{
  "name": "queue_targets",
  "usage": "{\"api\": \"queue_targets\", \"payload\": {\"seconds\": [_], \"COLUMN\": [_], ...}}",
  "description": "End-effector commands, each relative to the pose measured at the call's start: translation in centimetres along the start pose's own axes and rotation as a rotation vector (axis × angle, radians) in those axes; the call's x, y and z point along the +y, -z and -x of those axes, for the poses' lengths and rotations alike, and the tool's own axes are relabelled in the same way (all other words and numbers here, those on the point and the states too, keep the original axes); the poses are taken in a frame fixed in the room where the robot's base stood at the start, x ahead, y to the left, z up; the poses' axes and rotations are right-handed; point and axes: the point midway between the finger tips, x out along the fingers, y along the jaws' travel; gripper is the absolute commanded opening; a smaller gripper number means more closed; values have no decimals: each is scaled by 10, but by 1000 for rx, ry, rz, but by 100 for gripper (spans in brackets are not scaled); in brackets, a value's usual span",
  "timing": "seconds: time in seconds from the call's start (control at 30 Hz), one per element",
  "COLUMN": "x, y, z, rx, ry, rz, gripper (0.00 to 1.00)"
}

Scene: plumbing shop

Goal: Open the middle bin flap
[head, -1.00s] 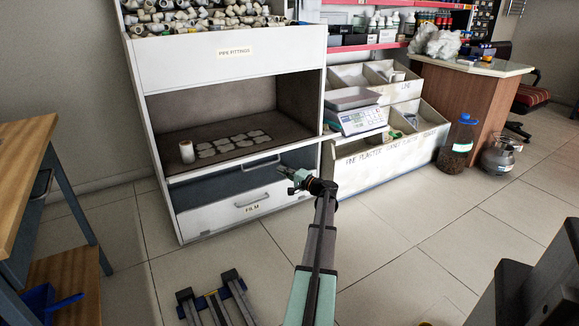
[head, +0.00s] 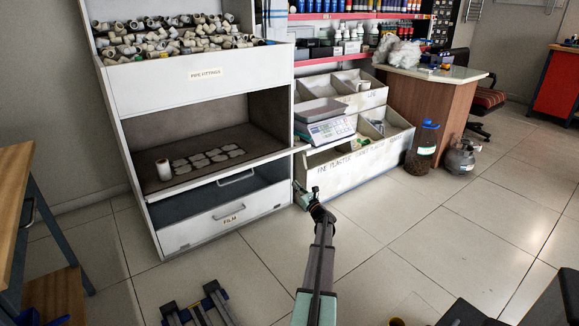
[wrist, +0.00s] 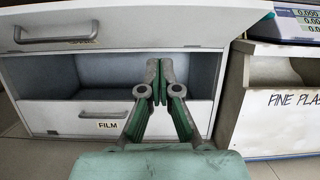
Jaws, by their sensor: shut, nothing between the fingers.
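The white cabinet (head: 137,200) holds stacked bins. Its middle compartment (head: 205,140) shows an open front, with a white roll and several flat pale pieces on its dark floor. A grey bar handle (head: 236,179) is just below that floor's front edge. In the wrist view, a bar handle (wrist: 70,33) is on the white panel (wrist: 150,22) above the lower opening. The FILM front (head: 225,219) is below, with its own handle and a dark gap above it. My gripper (wrist: 160,82) is shut and empty, in front of the lower opening. In the head view it is small, near the cabinet's lower right edge (head: 302,192).
A divided bin unit (head: 350,162) with a scale (head: 328,130) stands right of the cabinet. A wooden table (head: 15,190) is at the left. The tiled floor (head: 420,240) at the right is clear.

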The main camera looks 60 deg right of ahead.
Motion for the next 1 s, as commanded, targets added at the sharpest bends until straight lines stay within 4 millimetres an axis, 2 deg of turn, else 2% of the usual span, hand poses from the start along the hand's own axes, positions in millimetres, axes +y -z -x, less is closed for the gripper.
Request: {"api": "queue_targets", "payload": {"seconds": [0.17, 0.27, 0.7, 1.0], "x": [0, -1, -1, -1], "y": [1, 2, 4, -23], "z": [-7, -18, -100, -124], "rx": [1, 1, 0, 1], "ry": [-1, 0, -2, 0], "rz": [-39, -37, -34, -34], "gripper": [0, 0, 0, 0]}}
